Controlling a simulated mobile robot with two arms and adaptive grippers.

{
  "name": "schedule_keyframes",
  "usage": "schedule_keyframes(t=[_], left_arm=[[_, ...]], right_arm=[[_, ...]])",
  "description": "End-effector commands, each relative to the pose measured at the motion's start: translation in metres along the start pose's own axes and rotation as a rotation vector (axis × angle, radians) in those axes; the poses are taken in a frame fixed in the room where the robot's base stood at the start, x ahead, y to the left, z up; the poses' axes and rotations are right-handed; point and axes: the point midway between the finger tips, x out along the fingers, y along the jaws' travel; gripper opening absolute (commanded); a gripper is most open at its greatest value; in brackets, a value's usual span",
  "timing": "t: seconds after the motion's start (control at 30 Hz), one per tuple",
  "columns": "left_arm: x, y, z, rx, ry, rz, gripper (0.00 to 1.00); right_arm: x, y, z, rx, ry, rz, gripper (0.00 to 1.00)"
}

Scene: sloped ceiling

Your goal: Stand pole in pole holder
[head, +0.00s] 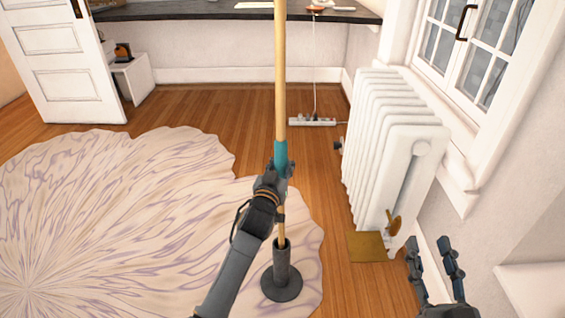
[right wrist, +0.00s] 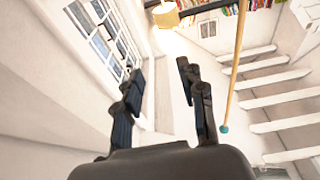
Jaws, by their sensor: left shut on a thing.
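The pole (head: 280,80) is light wood with a teal band (head: 280,155) and stands nearly upright in the head view. My left gripper (head: 279,172) is shut on it at the teal band. The pole holder (head: 283,285) is a dark round base with a short upright tube. The pole's lower end meets the tube's top and seems to go into it; how deep is hidden. The right wrist view shows a thin wooden pole (right wrist: 239,55) with a teal tip. My right gripper (head: 435,258) is open and empty at the lower right; its fingers (right wrist: 160,76) also show apart in the right wrist view.
The holder stands on a pale patterned rug (head: 120,220) near its right edge. A white radiator (head: 385,150) stands to the right under a window (head: 480,50). A power strip (head: 312,122) lies on the wood floor behind, below a dark countertop (head: 200,10).

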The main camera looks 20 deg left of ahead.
Motion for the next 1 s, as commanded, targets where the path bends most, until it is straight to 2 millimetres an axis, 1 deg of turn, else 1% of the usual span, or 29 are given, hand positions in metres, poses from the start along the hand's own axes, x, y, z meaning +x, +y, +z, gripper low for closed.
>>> schedule_keyframes(t=[0.67,0.8,1.0], left_arm=[[0.000,0.000,0.015,0.000,0.004,0.000,0.00],[0.000,0.000,0.015,0.000,0.004,0.000,0.00],[0.000,0.000,0.015,0.000,0.004,0.000,0.00]], right_arm=[[-0.004,-0.006,-0.044,0.009,0.253,-0.013,0.40],[-0.005,-0.006,-0.048,0.010,0.274,-0.014,0.40],[-0.005,-0.006,-0.049,0.010,0.277,-0.014,0.40]])
